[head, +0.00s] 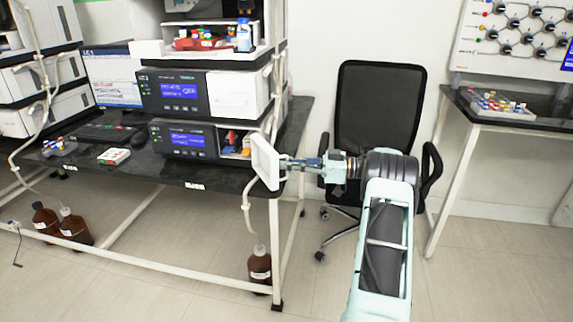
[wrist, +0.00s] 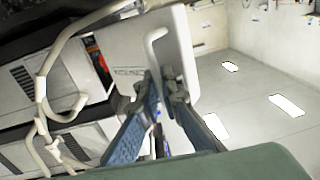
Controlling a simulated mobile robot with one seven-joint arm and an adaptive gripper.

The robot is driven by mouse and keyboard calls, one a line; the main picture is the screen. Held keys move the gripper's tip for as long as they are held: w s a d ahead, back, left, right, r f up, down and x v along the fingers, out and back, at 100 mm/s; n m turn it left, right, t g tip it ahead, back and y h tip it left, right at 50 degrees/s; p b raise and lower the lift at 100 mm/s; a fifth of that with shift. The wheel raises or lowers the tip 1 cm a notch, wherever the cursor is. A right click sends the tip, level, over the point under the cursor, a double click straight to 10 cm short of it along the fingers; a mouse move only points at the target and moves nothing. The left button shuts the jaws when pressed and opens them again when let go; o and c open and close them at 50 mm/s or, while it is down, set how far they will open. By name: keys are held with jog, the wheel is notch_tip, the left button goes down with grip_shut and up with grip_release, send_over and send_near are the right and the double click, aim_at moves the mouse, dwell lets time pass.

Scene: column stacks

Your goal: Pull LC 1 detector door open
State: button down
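The LC 1 detector door (head: 265,162) is a white panel at the right end of the lowest module (head: 185,140) in the stack. It stands swung out from the module, and the compartment behind it is exposed. In the wrist view the door (wrist: 130,55) shows its lettered face and a white bar handle (wrist: 152,48). My gripper (head: 284,162) is at the door's right side. In the wrist view its fingertips (wrist: 160,78) lie on either side of the handle's lower end and appear closed on it; the contact itself is partly hidden.
The dark bench (head: 215,177) has its front edge below the door. A black office chair (head: 375,110) stands behind my arm. Brown bottles (head: 260,265) stand on the floor under the bench. Tubing (head: 248,205) hangs near the door. Floor in front is clear.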

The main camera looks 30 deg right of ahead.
dwell(0.3)
jog(key=c, duration=2.4)
grip_release()
jog(key=shift+d, duration=0.1)
jog(key=v, duration=1.2)
